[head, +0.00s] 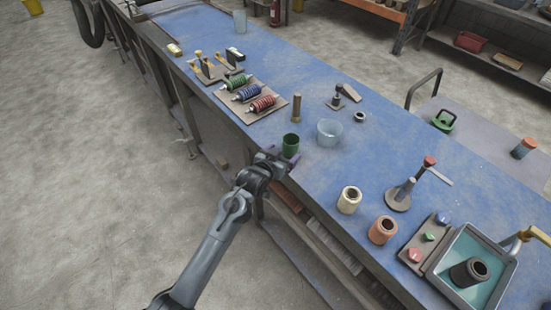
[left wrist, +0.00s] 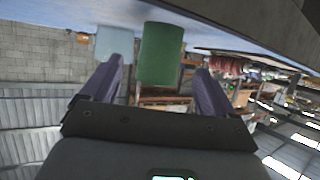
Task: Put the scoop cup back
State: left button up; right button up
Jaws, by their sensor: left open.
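A green cup (head: 290,142) stands upright on the blue workbench (head: 330,85) near its front edge. I cannot tell for sure if it is the scoop cup. A translucent pale cup (head: 329,132) stands just right of it. My left gripper (head: 283,160) is open and empty at the bench edge, just in front of the green cup. In the left wrist view the green cup (left wrist: 160,52) shows ahead, between the two purple fingers (left wrist: 160,80), and the pale cup (left wrist: 114,44) shows to the left. My right gripper is not in view.
A rack of colored coils (head: 254,97) lies behind left. A cream sleeve (head: 349,200), a copper sleeve (head: 383,230), a post stand (head: 400,194) and a teal tray (head: 477,270) with a dark ring (head: 469,272) are to the right. A brown peg (head: 296,107) stands behind the green cup.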

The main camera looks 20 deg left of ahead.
pick_arm(q)
jog(key=s+f+g, duration=0.2)
jog(key=s+g, duration=0.1)
jog(key=s, duration=1)
jog(key=s+f+g, duration=0.2)
jog(key=s+g, duration=0.1)
jog(key=s, duration=1.1)
jog(key=s+f+m+g, duration=0.1)
jog(key=s+f+g, duration=0.1)
jog(key=s, duration=1.1)
jog(key=shift+s+d+f+g+y, duration=0.15)
jog(key=shift+s+f+g+y, duration=0.2)
jog(key=shift+g, duration=0.55)
jog(key=shift+r, duration=0.1)
notch_tip(320, 180, up, 28)
jog(key=p, duration=2.8)
